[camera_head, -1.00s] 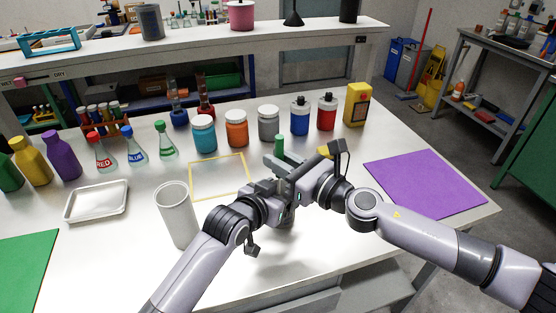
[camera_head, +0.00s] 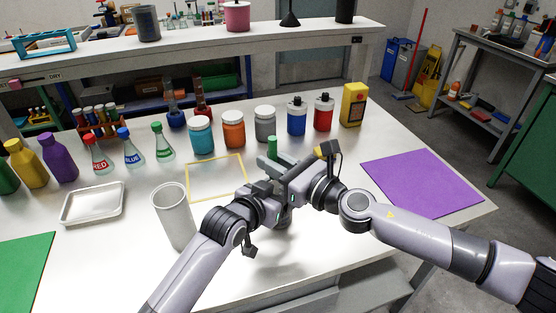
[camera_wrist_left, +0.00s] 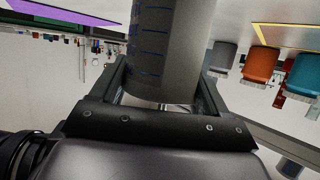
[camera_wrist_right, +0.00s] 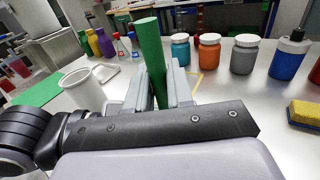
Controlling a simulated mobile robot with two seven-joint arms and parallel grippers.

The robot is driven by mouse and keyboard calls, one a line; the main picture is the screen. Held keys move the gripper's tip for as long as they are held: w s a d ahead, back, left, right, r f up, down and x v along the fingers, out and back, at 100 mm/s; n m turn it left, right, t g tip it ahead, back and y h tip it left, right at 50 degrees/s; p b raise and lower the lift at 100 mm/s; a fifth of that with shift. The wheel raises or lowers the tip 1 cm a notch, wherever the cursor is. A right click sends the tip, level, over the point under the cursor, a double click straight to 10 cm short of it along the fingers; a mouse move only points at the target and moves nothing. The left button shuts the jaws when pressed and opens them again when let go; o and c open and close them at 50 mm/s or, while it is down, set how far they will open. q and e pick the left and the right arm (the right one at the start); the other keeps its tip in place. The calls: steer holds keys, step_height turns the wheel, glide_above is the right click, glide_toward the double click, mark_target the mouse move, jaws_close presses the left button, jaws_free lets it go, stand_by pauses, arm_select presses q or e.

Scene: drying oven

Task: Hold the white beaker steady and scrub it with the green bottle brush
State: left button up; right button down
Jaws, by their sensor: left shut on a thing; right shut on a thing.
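The green bottle brush (camera_head: 273,147) stands upright, its green handle (camera_wrist_right: 151,55) between the closed fingers of my right gripper (camera_wrist_right: 158,90). The brush's lower part is hidden. My left gripper (camera_wrist_left: 165,82) is shut around a pale cylinder with blue graduation marks, the white beaker (camera_wrist_left: 165,45), which looks grey in shadow. In the head view my two grippers (camera_head: 280,188) meet near the front middle of the table, right gripper above left, and mostly cover the beaker. Whether the bristles are inside it cannot be seen.
A tall white open container (camera_head: 173,217) stands left of my left arm. A white tray (camera_head: 93,203), green mat (camera_head: 22,270) and purple mat (camera_head: 420,180) lie around. Several jars and bottles line the back. A yellow sponge (camera_wrist_right: 305,112) lies right, behind my right arm. A yellow outlined square (camera_head: 215,178) is empty.

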steer(key=shift+d, duration=0.1)
steer(key=shift+w+d, duration=0.1)
steer(key=shift+d, duration=0.3)
steer(key=shift+s+a, duration=0.25)
steer(key=shift+s, duration=0.2)
stand_by(1.1)
steer(key=shift+w, duration=0.1)
steer(key=shift+w+d, duration=0.25)
steer(key=shift+w, duration=0.15)
